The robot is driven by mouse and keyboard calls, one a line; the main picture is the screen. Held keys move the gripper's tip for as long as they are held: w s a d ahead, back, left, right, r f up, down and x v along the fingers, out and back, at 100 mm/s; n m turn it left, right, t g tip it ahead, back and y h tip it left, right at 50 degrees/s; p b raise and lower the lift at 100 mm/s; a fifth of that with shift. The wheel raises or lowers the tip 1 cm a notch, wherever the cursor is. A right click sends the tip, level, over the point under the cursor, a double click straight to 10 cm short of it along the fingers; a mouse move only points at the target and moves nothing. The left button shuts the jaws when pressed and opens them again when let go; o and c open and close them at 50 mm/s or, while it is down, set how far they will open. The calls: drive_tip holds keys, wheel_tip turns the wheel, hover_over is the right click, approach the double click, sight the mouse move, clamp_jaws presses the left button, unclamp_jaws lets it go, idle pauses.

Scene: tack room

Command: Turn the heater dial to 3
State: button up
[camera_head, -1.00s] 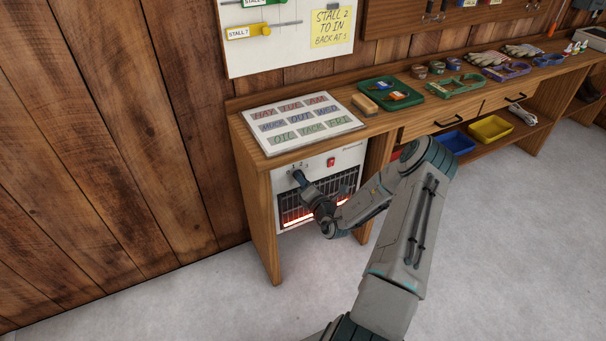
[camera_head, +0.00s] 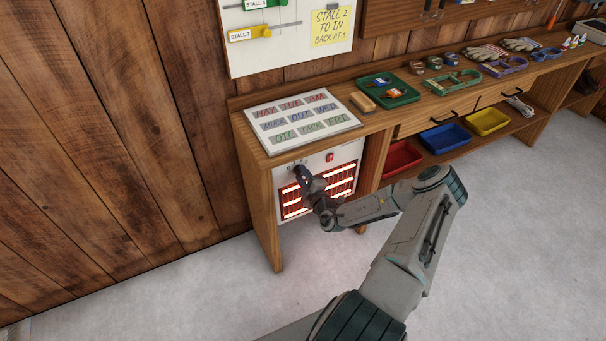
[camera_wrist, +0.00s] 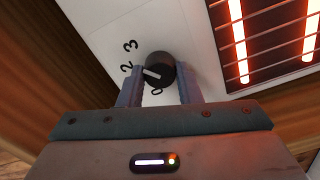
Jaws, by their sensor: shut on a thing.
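The heater (camera_head: 318,160) is a white panel with a dark grille, set under the left end of the bench, and several of its bars glow. Its dial (camera_wrist: 161,66) is a dark round knob with a white pointer mark. The mark points left, roughly at the printed 2 (camera_wrist: 126,68); the 3 (camera_wrist: 131,45) is above that. A 0 shows partly below the dial, and the 1 is not visible, likely behind a finger. My gripper (camera_wrist: 160,75) is shut on the dial, one finger on each side. In the head view my gripper (camera_head: 301,174) covers the dial.
A label board (camera_head: 262,106) lies on the bench above. The bench's left leg (camera_head: 262,215) stands close to the heater. Red, blue and yellow bins fill the shelf to the right. The floor in front is clear.

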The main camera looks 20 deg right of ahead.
drive_tip(key=shift+m, duration=1.1)
drive_tip(key=o, duration=1)
drive_tip(key=shift+s+p, duration=0.1)
drive_tip(key=shift+p, duration=0.2)
drive_tip(key=s, duration=1.3)
drive_tip(key=shift+s+d+p, duration=0.25)
drive_tip(key=shift+s+p, duration=0.1)
